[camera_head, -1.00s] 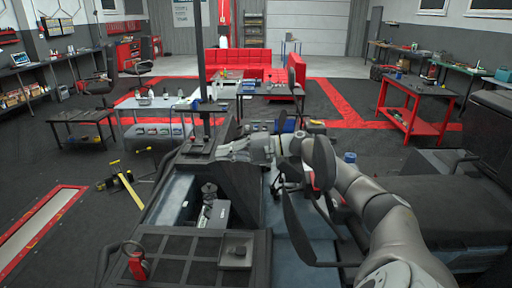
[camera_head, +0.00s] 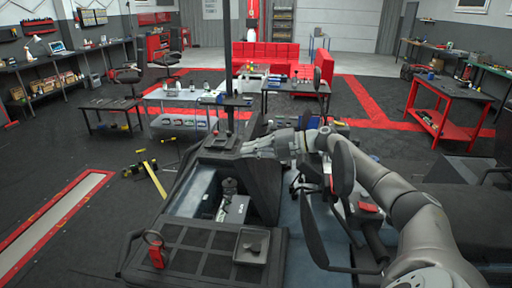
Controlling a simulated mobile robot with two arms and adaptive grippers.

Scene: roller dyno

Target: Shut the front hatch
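A dark vehicle front fills the lower middle of the head view, with an open compartment (camera_head: 232,207) that shows metal parts inside. A dark upright panel (camera_head: 264,187) stands along the right side of this opening; it looks like the raised front hatch, though its full outline is hard to make out. My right gripper (camera_head: 262,148) reaches in from the right, its fingers pointing left near the panel's upper end. I cannot tell whether it touches the panel, or how far its fingers are apart. My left gripper is not in view.
A dark ribbed panel (camera_head: 197,248) with a red-handled part (camera_head: 156,252) lies in front of the compartment. A thin dark post (camera_head: 228,70) rises behind it. A mirror-like dark part (camera_head: 342,172) is beside my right arm. Tables and a red cart (camera_head: 444,108) stand farther back.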

